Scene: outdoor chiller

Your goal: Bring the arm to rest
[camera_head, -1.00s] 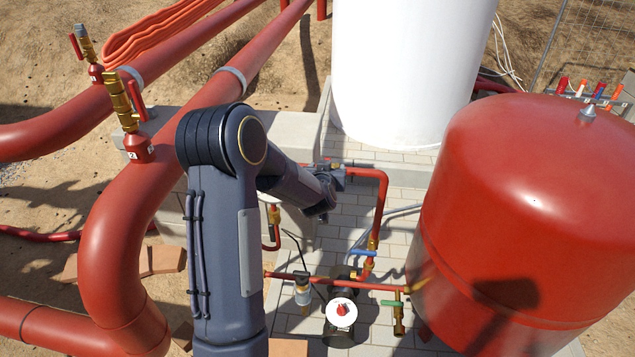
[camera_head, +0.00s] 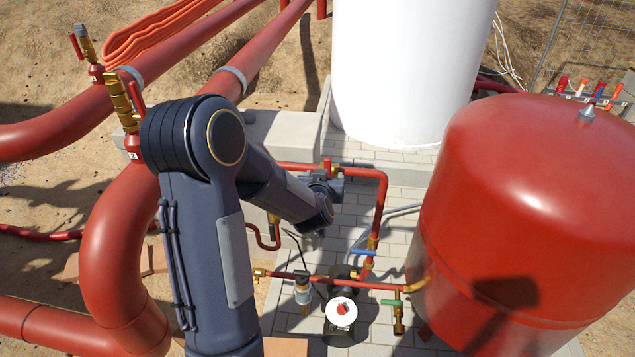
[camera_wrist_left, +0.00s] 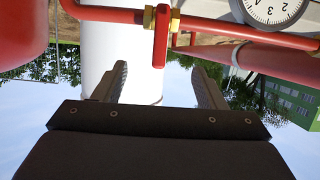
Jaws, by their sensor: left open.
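My left arm (camera_head: 205,220) comes up from the lower left in the head view, bends at a raised elbow, and its forearm reaches right and down over the pipework. Its wrist end (camera_head: 320,218) is above the paving, left of the vertical red pipe; the fingers cannot be made out there. In the left wrist view my left gripper (camera_wrist_left: 163,86) is open, with two dark fingers apart and nothing between them. Beyond the fingertips is a red valve handle (camera_wrist_left: 161,36) on a brass fitting, apart from them. My right gripper is not in view.
A big red tank (camera_head: 540,215) stands at right and a white tank (camera_head: 405,70) behind. Thin red pipes (camera_head: 379,205) with small valves run between. Thick red pipes (camera_head: 110,235) with brass valves (camera_head: 122,100) stand close to my elbow at left. A gauge (camera_wrist_left: 272,10) shows in the wrist view.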

